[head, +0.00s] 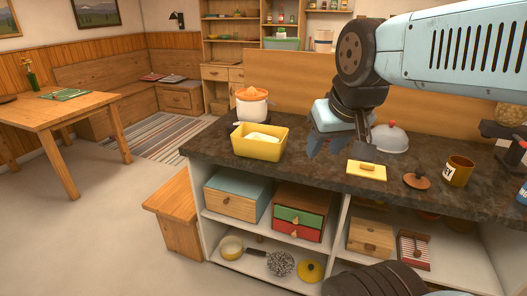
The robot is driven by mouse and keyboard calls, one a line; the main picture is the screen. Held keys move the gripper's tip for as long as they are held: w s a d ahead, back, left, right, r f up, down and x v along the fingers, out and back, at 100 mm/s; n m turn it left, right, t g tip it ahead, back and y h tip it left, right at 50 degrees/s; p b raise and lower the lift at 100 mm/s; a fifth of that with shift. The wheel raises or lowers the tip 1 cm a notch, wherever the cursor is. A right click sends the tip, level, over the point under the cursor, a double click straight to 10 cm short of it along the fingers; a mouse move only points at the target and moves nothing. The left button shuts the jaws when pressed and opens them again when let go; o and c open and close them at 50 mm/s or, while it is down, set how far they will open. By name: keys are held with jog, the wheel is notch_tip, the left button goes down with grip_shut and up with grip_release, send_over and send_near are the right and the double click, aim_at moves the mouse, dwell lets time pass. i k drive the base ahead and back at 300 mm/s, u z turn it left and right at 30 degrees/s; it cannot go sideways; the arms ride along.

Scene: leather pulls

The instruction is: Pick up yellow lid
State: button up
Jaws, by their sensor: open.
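A flat rectangular yellow lid (366,175) with a wooden handle (367,166) lies on the dark countertop, right of centre. A second, round yellow lid (310,271) is on the lower shelf beneath the counter. An open yellow dish (256,148) with a pale block inside stands on the counter to the left. My gripper (327,150) is open and points down above the counter, between the dish and the rectangular lid. It is left of that lid and appears apart from it. Nothing shows between its fingers.
Countertop in front of my gripper is clear.

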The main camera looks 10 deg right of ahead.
aim_at(371, 171)
jog(key=k, duration=1.05)
jog(key=u, duration=0.3)
jog(key=i, duration=1.85)
jog(key=z, duration=0.6)
